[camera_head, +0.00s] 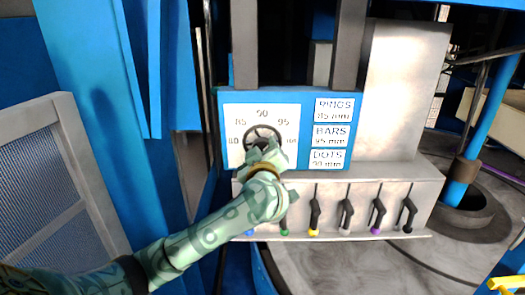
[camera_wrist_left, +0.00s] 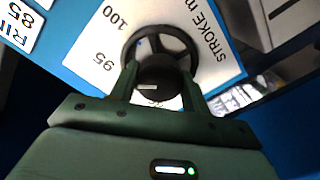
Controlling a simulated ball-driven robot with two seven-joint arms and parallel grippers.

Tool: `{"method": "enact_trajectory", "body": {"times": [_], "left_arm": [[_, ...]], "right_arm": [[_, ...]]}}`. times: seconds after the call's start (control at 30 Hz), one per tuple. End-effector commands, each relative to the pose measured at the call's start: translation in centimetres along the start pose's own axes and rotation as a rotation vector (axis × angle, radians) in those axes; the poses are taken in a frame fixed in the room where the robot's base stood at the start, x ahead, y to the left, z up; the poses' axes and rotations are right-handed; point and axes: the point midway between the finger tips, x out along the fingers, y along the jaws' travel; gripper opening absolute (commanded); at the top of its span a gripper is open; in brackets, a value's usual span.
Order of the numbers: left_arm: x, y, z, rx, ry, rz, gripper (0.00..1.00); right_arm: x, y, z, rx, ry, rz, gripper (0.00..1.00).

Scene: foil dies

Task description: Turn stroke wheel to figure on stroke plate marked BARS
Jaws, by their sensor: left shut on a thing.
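The stroke wheel (camera_head: 262,131) is a dark spoked handwheel on a white dial plate (camera_head: 236,112) with figures from 80 to 100. The stroke plates sit to the right; the one marked BARS (camera_head: 331,136) reads 95 mm. My left gripper (camera_head: 264,152) is in front of the wheel and covers its lower part. In the left wrist view the gripper (camera_wrist_left: 160,82) is shut on the dark hub of the wheel (camera_wrist_left: 183,42). A short white line shows on the hub; I cannot tell which figure the wheel points to. My right gripper is not in view.
Plates marked RINGS, 85 mm (camera_head: 333,109) and DOTS, 90 mm (camera_head: 327,159) are above and below BARS. A row of several dark levers with coloured knobs hangs below on a grey housing (camera_head: 400,172). A mesh panel (camera_head: 45,185) stands at left.

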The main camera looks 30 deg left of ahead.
Motion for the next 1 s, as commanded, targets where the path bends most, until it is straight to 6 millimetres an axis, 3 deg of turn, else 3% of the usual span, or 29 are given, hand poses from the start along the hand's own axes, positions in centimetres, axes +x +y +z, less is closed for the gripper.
{"method": "enact_trajectory", "body": {"times": [0.03,0.07,0.1,0.13,0.4,0.53,0.67,1.0], "left_arm": [[0.0,0.0,-0.1,-0.001,0.002,0.000,0.24],[0.0,0.0,-0.1,-0.001,0.002,0.000,0.55],[0.0,0.0,-0.1,-0.001,0.002,0.000,0.66],[0.0,0.0,-0.1,-0.001,0.002,0.000,0.68],[-0.1,0.0,0.0,-0.001,0.001,0.000,0.68],[-1.2,0.0,0.1,-0.001,-0.001,0.002,0.68],[-3.9,0.0,0.2,-0.004,-0.003,0.003,0.68],[-12.8,-0.1,0.2,-0.004,-0.004,0.001,0.68]], "right_arm": [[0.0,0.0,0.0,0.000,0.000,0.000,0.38],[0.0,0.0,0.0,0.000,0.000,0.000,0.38],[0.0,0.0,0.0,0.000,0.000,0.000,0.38],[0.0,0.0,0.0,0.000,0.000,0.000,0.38],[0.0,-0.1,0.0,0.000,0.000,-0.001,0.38],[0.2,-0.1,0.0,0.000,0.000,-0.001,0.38],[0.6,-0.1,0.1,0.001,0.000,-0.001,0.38],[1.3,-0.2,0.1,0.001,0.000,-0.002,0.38]]}}
